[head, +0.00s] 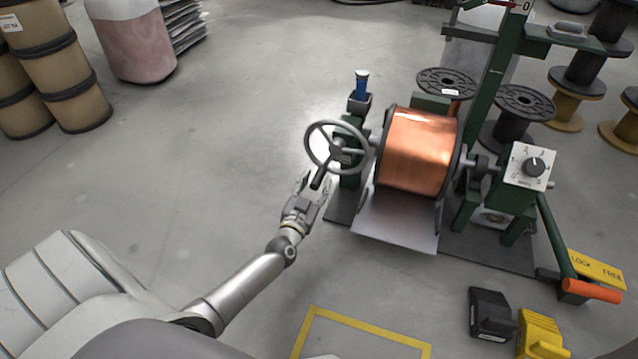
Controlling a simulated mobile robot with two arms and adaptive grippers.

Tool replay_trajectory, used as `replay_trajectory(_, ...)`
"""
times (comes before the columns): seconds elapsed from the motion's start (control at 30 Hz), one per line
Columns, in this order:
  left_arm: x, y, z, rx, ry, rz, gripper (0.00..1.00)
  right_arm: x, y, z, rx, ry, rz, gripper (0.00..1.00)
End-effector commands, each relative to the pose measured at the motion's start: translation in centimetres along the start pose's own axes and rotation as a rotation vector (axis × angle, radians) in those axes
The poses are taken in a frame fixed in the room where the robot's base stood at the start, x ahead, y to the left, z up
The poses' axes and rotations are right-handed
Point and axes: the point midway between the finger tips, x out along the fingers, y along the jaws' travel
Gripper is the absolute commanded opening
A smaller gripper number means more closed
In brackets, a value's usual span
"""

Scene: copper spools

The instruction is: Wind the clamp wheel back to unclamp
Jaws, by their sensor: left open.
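The clamp wheel (336,147) is a grey spoked handwheel on the left side of a green stand. A dark handle (320,178) sticks out from its lower left rim. My left gripper (314,184) is open, with its fingers at the wheel's lower rim beside the handle. I cannot tell whether the fingers touch it. The copper spool (418,150) sits on the machine to the right of the wheel, between the wheel's stand and the right-hand green stand. My right gripper is not in view.
A blue-bodied part (361,86) stands on top of the wheel's stand. A dial box (529,166) and an orange-gripped lever (591,291) by a LOCK/FREE plate (597,268) are at right. Black and yellow blocks (491,313) lie in front.

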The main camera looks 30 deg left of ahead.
Motion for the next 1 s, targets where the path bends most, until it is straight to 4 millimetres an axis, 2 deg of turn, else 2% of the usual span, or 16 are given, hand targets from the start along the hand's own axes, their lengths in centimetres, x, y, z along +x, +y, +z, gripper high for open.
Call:
replay_trajectory(0.03,0.9,0.1,0.4,-0.001,0.003,-0.001,0.44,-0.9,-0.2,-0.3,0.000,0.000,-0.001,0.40)
replay_trajectory(0.2,2.8,0.0,0.2,0.000,0.001,-0.001,0.44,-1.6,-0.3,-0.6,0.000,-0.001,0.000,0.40)
replay_trajectory(0.57,3.3,0.0,0.1,0.000,-0.002,0.000,0.44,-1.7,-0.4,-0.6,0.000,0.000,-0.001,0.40)
replay_trajectory(0.67,3.3,0.0,0.1,0.000,-0.002,0.000,0.34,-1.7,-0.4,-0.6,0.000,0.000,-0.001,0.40)
replay_trajectory(0.9,3.3,0.0,0.1,0.000,-0.001,0.000,0.03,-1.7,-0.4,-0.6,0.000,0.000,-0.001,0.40)
replay_trajectory(0.93,3.3,0.0,0.1,0.000,-0.001,0.000,0.00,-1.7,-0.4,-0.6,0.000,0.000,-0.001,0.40)
replay_trajectory(1.0,3.3,0.0,0.0,0.000,-0.001,0.000,0.00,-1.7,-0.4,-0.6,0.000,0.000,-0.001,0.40)
